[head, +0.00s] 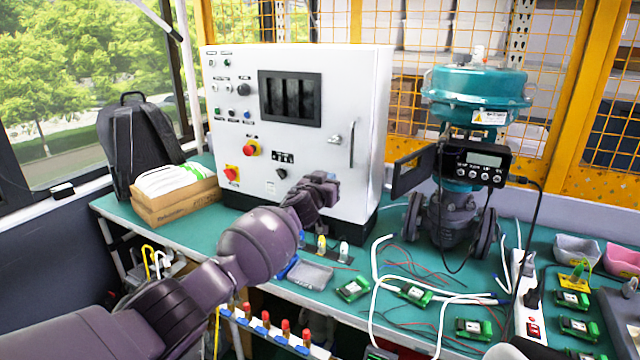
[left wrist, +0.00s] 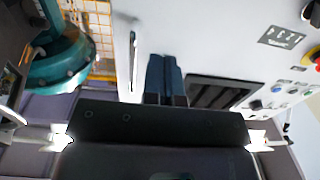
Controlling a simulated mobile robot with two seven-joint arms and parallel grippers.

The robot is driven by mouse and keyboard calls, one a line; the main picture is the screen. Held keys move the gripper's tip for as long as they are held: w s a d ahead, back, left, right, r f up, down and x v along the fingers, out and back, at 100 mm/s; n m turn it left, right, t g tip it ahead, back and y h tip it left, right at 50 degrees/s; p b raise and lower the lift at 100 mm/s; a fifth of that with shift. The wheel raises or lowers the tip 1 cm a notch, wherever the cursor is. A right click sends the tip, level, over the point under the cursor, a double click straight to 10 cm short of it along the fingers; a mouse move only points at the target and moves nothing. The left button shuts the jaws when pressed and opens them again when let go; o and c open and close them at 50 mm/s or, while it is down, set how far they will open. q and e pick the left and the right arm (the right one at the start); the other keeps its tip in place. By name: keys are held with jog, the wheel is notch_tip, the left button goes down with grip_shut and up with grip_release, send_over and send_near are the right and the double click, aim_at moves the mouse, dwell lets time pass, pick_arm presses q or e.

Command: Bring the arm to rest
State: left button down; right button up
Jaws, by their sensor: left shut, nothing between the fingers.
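My left arm reaches in from the lower left in the head view. Its gripper (head: 322,188) is in front of the lower right part of the white control cabinet (head: 312,150), above the green bench. In the left wrist view the two dark fingers (left wrist: 166,78) are together with nothing between them, and the cabinet face (left wrist: 215,40) lies beyond them. Whether the gripper touches the cabinet cannot be told. The teal valve actuator (head: 476,92) with its positioner (head: 474,166) stands to the right, apart from the gripper. My right gripper is not recognisable in these frames.
A black backpack (head: 138,140) and cardboard boxes (head: 176,196) stand left of the cabinet. A grey tray (head: 310,275), small green modules (head: 352,288), white cables and a power strip (head: 530,318) lie on the bench (head: 345,232). An open positioner cover (head: 412,172) sticks out left.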

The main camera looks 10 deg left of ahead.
pick_arm(q)
jog(key=s+r+m+h+p, duration=0.15)
jog(key=s+r+m, duration=0.25)
jog(key=s, duration=0.6)
jog(key=s+a+f+n+g+y, duration=0.2)
jog(key=s+a+f, duration=0.5)
jog(key=s+f, duration=0.4)
jog(key=s+a+f+n+g+y, duration=0.2)
jog(key=s+a+f, duration=0.5)
jog(key=s, duration=1.2)
jog(key=s+a+f+n+g+y, duration=0.1)
jog(key=s+a+f, duration=0.6)
jog(key=s+f, duration=0.8)
jog(key=shift+s+f+n+g+y, duration=0.25)
jog(key=shift+n+g+y, duration=0.15)
jog(key=shift+n+y, duration=0.6)
pick_arm(e)
jog(key=r, duration=0.1)
jog(key=w+r, duration=0.1)
jog(key=r, duration=0.1)
jog(key=shift+s+f, duration=0.15)
jog(key=shift+s, duration=0.05)
